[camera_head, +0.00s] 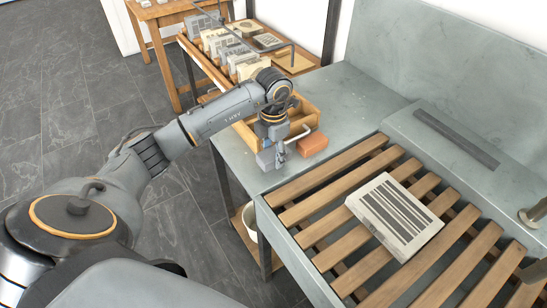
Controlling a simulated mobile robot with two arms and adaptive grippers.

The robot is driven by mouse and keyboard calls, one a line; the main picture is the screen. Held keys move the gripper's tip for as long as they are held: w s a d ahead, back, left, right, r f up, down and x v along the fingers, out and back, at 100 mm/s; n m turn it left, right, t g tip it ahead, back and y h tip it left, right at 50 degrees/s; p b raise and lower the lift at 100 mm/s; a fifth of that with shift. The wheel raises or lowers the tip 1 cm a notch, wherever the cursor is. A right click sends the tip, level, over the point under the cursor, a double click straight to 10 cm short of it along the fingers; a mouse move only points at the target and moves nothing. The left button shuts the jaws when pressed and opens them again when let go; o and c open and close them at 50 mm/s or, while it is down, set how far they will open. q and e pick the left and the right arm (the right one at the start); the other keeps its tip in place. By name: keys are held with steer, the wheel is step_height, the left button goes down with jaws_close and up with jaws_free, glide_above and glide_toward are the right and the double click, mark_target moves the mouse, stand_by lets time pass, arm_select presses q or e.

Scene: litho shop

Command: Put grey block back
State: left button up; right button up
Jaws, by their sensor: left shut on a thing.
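My left gripper (278,152) reaches in from the left and is over the near left part of the grey metal table. It is shut on a small grey block (266,160), which is partly hidden by the fingers. The block is low, close to the tabletop; I cannot tell whether it touches. A reddish-brown block (312,144) lies just right of the gripper. A shallow wooden tray (308,105) is behind the gripper, partly covered by my arm. My right gripper is not in view.
A striped pale stone slab (395,217) lies on the wooden slats (325,191) of the sink at right. A rack (205,63) of several slabs stands behind. A pale bucket (250,221) is under the table. The tabletop (350,98) behind the brown block is clear.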

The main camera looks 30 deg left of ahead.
mark_target(273, 153)
arm_select(q)
step_height(273, 153, down, 2)
steer(key=shift+d+f+p, duration=0.1)
steer(key=shift+p, duration=0.2)
steer(key=shift+f, duration=0.1)
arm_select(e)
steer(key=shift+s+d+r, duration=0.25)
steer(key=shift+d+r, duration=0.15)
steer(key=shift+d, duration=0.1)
arm_select(q)
steer(key=shift+f, duration=0.2)
steer(key=o, duration=1.1)
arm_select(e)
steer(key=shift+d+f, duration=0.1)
arm_select(q)
steer(key=shift+r, duration=0.2)
step_height(273, 153, up, 12)
steer(key=shift+r+b, duration=0.1)
steer(key=shift+b, duration=1)
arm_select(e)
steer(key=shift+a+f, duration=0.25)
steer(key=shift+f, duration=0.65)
arm_select(q)
steer(key=shift+s, duration=0.1)
